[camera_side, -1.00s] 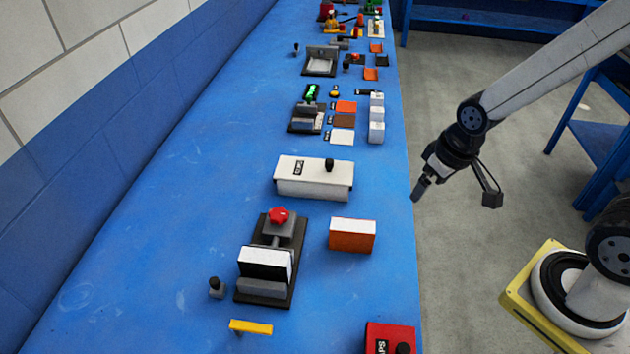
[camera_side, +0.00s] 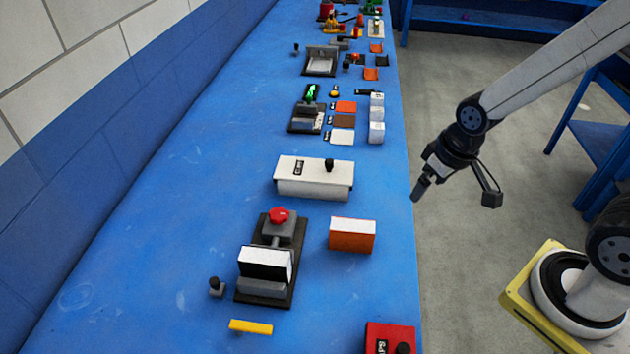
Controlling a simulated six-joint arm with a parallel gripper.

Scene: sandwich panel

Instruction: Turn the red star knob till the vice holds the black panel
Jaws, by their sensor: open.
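The red star knob (camera_side: 279,215) sits at the far end of the vice (camera_side: 284,236), which has a dark base and grey jaws. A black panel with a white top (camera_side: 265,263) stands upright at the vice's near end, beside the front grey jaw (camera_side: 262,287). I cannot tell whether the jaws touch it tightly. My gripper (camera_side: 418,190) is off the table's right edge, over the floor, pointing down and well apart from the knob. It is open and empty; its fingers look small here.
An orange block with a white top (camera_side: 352,236) stands right of the vice. A white box with a black knob (camera_side: 313,178) is behind it. A yellow bar (camera_side: 251,327), a small black-topped peg (camera_side: 216,287) and a red box (camera_side: 390,338) are nearer. Blue table (camera_side: 180,230) at left is clear.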

